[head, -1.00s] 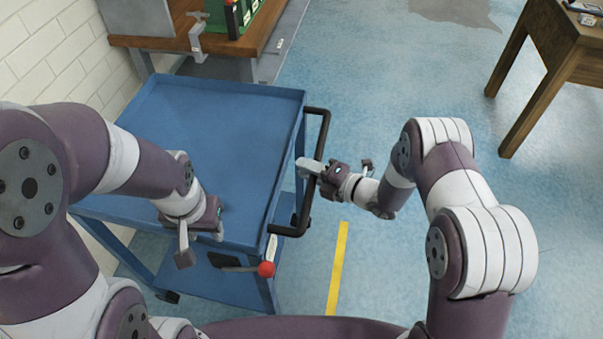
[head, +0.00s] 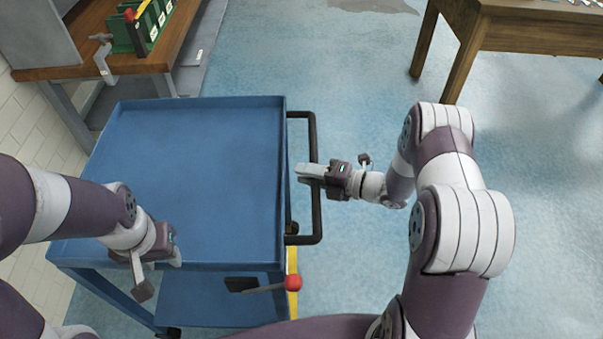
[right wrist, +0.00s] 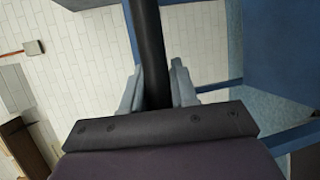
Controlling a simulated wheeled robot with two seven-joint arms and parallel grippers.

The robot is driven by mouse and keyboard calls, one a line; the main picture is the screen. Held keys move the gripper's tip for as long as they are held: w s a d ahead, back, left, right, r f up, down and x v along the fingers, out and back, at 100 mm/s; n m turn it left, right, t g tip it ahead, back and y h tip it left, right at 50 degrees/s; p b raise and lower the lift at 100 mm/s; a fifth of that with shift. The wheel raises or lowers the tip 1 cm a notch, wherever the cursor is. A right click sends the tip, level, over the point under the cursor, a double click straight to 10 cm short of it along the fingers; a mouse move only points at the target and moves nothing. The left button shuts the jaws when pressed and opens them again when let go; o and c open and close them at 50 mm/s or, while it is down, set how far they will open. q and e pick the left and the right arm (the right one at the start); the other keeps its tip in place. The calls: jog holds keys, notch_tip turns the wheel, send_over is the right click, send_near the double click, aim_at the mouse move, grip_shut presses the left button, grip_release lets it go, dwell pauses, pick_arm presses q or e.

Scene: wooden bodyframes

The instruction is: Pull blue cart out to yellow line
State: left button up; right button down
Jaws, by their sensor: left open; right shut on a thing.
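The blue cart (head: 195,170) fills the left middle of the head view, with a flat rimmed top and a lower shelf. Its black handle (head: 316,215) stands out from its right side. My right gripper (head: 308,173) is shut on the handle's upright bar; in the right wrist view the black bar (right wrist: 150,50) runs between the two fingers. The yellow line (head: 293,265) shows as a short strip right beside the cart's near right corner; the rest of it is hidden. My left gripper (head: 160,273) is open and empty at the cart's near edge.
A red-knobbed lever (head: 292,283) sticks out at the cart's near right corner. A wooden bench (head: 150,65) with green bins stands behind the cart. A wooden table (head: 520,35) is at the back right. The blue floor right of the handle is clear.

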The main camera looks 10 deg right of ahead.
jog(key=c, duration=1)
grip_release()
jog(key=shift+o, duration=0.2)
jog(key=v, duration=1.2)
jog(key=shift+s+d, duration=0.15)
jog(key=shift+d, duration=0.1)
